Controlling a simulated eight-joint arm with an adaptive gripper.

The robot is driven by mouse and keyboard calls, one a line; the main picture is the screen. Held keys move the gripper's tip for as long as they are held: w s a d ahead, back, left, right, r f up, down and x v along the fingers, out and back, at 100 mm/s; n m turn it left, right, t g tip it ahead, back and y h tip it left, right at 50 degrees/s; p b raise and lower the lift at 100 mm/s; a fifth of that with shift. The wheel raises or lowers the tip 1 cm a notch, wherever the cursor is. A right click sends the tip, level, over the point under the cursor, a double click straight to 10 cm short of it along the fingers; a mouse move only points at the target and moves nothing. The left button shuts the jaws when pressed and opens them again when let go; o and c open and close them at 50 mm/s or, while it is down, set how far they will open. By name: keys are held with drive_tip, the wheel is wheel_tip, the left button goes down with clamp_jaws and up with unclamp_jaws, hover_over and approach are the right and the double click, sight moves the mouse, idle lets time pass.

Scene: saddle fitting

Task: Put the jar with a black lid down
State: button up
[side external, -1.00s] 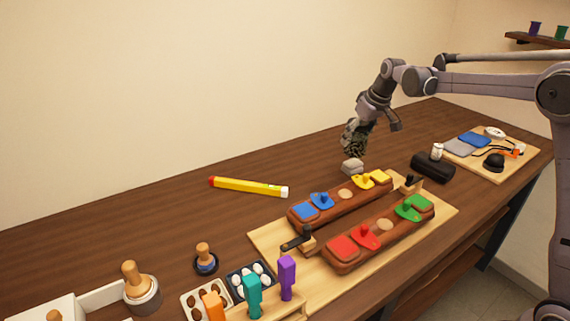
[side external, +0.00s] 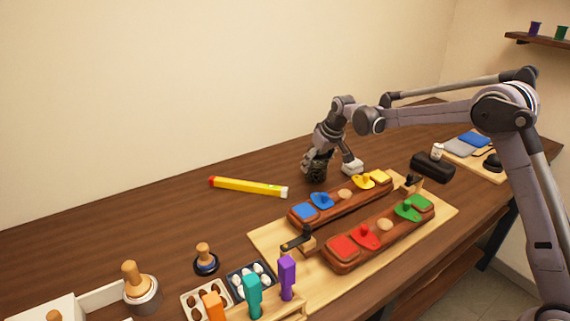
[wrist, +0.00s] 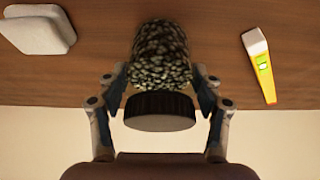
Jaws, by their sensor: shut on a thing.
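The jar with a black lid, filled with speckled dark and pale bits, is between my fingers in the wrist view (wrist: 161,55). Its black lid (wrist: 160,108) faces toward my palm side, and its far end is over the brown table. My gripper (wrist: 161,84) is shut on the jar from both sides. In the side view my gripper (side external: 322,155) holds the jar (side external: 316,170) low at the tabletop (side external: 220,225), left of a pale block. I cannot tell whether the jar's base touches the wood.
The pale block (side external: 352,166) is close to the right of the jar. A yellow level (side external: 248,187) lies to the left. A board with two brown bars and coloured clamps (side external: 340,205) is in front. Bare wood lies between the level and the jar.

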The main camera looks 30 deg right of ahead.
drive_tip(key=shift+f, duration=0.5)
drive_tip(key=shift+f, duration=0.15)
drive_tip(key=o, duration=1.6)
drive_tip(key=s+a+r, duration=0.2)
drive_tip(key=s+r, duration=1.1)
drive_tip(key=r, duration=0.2)
drive_tip(key=s+a+f+t, duration=0.1)
drive_tip(key=s+f, duration=0.1)
drive_tip(key=s, duration=0.5)
drive_tip(key=s+a+f, duration=0.1)
drive_tip(key=s+f, duration=0.1)
drive_tip(key=s, duration=0.5)
drive_tip(key=s+a+f+t, duration=0.1)
drive_tip(key=s+a+f, duration=0.1)
drive_tip(key=s, duration=0.6)
drive_tip(key=shift+s+f+t, duration=0.1)
drive_tip(key=shift+f+t, duration=0.05)
drive_tip(key=shift+t, duration=0.15)
